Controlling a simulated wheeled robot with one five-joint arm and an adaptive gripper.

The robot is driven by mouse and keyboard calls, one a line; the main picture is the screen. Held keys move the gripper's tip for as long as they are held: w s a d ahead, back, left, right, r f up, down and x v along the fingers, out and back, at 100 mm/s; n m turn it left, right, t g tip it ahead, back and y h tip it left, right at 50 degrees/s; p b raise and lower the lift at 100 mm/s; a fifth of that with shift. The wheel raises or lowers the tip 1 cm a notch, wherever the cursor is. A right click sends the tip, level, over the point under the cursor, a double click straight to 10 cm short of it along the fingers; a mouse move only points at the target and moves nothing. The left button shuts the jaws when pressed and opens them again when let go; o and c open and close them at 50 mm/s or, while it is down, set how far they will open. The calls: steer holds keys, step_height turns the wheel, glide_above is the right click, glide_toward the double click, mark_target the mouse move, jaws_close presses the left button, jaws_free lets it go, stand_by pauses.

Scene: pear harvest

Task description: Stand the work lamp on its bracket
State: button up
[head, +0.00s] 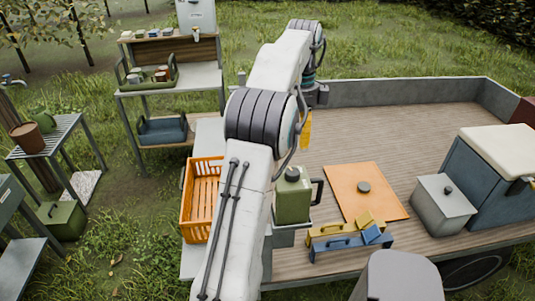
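My arm reaches up the middle of the head view and bends down at its far end. My gripper (316,95) is mostly hidden behind the arm at the trailer's back left; its fingers cannot be made out. A small yellow-orange object (306,129) shows just below it, beside the arm's elbow. I cannot tell whether it is the work lamp, or whether it is held or standing. No bracket can be clearly made out. A small dark object with a yellow part (520,186) is at the right by the blue cooler; I cannot tell what it is.
The trailer's wooden bed (400,125) is clear towards the back. An orange crate (188,215) and workbench (205,78) are left.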

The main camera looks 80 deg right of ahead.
steer(key=shift+w+r, duration=0.1)
steer(key=w+a+r+n+h, duration=0.1)
steer(key=w+a+r+n, duration=0.1)
steer(key=w+a+n, duration=0.45)
steer(key=w+a+r+n, duration=0.1)
steer(key=w+n, duration=0.2)
steer(key=w, duration=0.6)
steer(key=w+a+r+n+t+h, duration=0.1)
steer(key=w+a+n, duration=0.8)
steer(key=a, duration=0.4)
steer(key=w+a+f+n+t, duration=0.1)
steer(key=a+f+n+t, duration=0.1)
steer(key=a+n, duration=0.9)
steer(key=s+a+f+n+t, duration=0.1)
steer(key=s+a+f+n, duration=0.1)
steer(key=a+n, duration=0.3)
steer(key=s+a+f+n+t+y, duration=0.1)
steer(key=s+a+f+n, duration=0.2)
steer(key=a+n, duration=0.3)
steer(key=a+f, duration=0.1)
steer(key=a, duration=0.2)
steer(key=shift+s+a, duration=0.25)
steer(key=shift+a, duration=0.1)
